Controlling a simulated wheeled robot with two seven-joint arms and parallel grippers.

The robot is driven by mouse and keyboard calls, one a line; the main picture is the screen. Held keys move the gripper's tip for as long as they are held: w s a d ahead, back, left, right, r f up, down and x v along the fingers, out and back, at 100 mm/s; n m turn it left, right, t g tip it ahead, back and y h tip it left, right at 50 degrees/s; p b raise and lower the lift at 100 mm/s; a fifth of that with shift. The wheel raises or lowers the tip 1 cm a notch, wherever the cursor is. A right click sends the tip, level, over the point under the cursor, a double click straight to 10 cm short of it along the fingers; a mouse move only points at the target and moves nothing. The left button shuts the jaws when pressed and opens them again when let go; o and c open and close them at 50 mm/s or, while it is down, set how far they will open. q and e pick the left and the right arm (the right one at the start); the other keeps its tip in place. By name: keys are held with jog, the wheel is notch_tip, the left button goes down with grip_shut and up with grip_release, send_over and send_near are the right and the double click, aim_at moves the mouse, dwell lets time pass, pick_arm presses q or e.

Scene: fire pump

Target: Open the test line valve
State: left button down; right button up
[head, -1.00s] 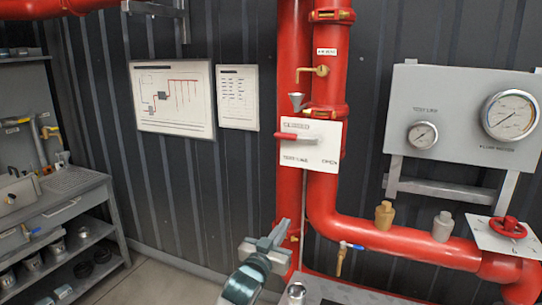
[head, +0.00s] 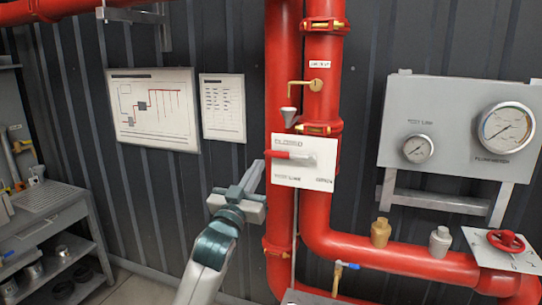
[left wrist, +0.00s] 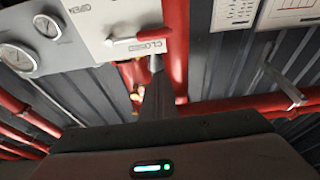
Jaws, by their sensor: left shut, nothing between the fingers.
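The test line valve has a red lever handle (head: 286,155) on a white plate (head: 312,178) fixed to the red riser pipes. The lever lies level and points left, just under the CLOSED label; OPEN is at the lower right of the plate. My left gripper (head: 259,173) is shut and empty, just left of the plate and slightly below the lever; I cannot tell if it touches. In the left wrist view the lever (left wrist: 125,41) and plate (left wrist: 100,22) are beyond the fingertips (left wrist: 156,64). My right gripper is not in view.
A grey gauge panel (head: 450,100) with two gauges is at the right. A red handwheel (head: 506,241) sits on a plate at the lower right. A shelf bench (head: 50,222) stands at the left.

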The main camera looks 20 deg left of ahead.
pick_arm(q)
notch_tip(320, 180, up, 4)
jog(key=p, duration=0.5)
send_over(272, 156)
jog(key=s, duration=0.5)
jog(key=shift+w+d+f+p, duration=0.2)
jog(key=shift+w+f+p, duration=0.1)
jog(key=shift+f, duration=0.35)
jog(key=shift+w+d+f+p, duration=0.2)
jog(key=shift+w+f+p, duration=0.05)
jog(key=shift+f, duration=0.35)
jog(key=shift+w+f+p, duration=0.3)
jog(key=shift+w+f, duration=0.1)
jog(key=shift+f, duration=0.35)
